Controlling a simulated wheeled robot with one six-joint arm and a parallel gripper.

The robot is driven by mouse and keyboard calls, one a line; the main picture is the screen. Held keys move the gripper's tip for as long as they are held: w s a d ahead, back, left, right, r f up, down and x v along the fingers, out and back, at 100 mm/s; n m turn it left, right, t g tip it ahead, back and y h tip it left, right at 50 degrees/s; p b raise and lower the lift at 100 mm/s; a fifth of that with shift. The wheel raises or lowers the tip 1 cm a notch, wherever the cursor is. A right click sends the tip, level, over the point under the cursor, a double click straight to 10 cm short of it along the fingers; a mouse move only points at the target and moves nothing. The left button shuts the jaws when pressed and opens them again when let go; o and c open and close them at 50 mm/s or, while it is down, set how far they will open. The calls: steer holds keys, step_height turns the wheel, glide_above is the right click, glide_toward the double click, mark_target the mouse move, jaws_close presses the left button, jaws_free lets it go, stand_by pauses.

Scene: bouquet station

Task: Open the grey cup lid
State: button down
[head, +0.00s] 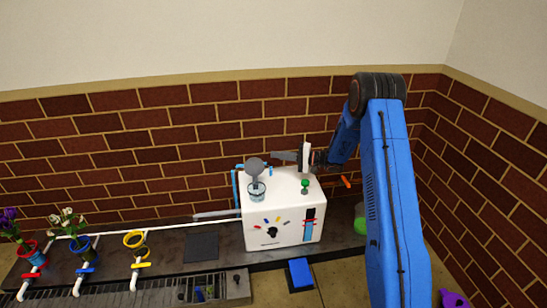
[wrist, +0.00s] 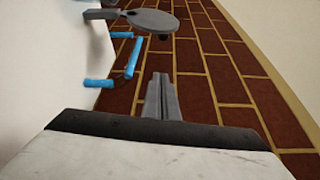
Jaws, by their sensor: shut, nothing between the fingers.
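The grey cup lid (head: 255,165) is a round disc standing up above the clear cup (head: 257,192) on top of the white box (head: 283,235). The lid looks raised and tilted off the cup's rim. In the wrist view the lid (wrist: 153,20) shows at the top as a flat grey disc with a dark knob under it. My gripper (head: 274,155) is behind and to the right of the lid, pointing left, above the box's back edge. Its fingers are together and empty in the wrist view (wrist: 162,77), apart from the lid. The cup is not seen in the wrist view.
A blue pipe (wrist: 132,58) bends out from the white box near my fingers. A green knob (head: 305,183) stands on the box's top right. Flower pots and white pipes with coloured valves are at the left. A brick wall (head: 200,120) is close behind.

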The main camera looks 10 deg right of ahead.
mark_target(254, 165)
steer(key=x, duration=0.8)
steer(key=shift+s+a, duration=0.15)
steer(key=shift+s+a+r, duration=0.1)
steer(key=shift+s+r, duration=0.05)
steer(key=shift+s, duration=0.75)
steer(key=shift+s+a+r, duration=0.1)
steer(key=shift+s, duration=0.75)
steer(key=shift+s+r, duration=0.45)
steer(key=shift+s, duration=0.45)
steer(key=shift+d, duration=0.15)
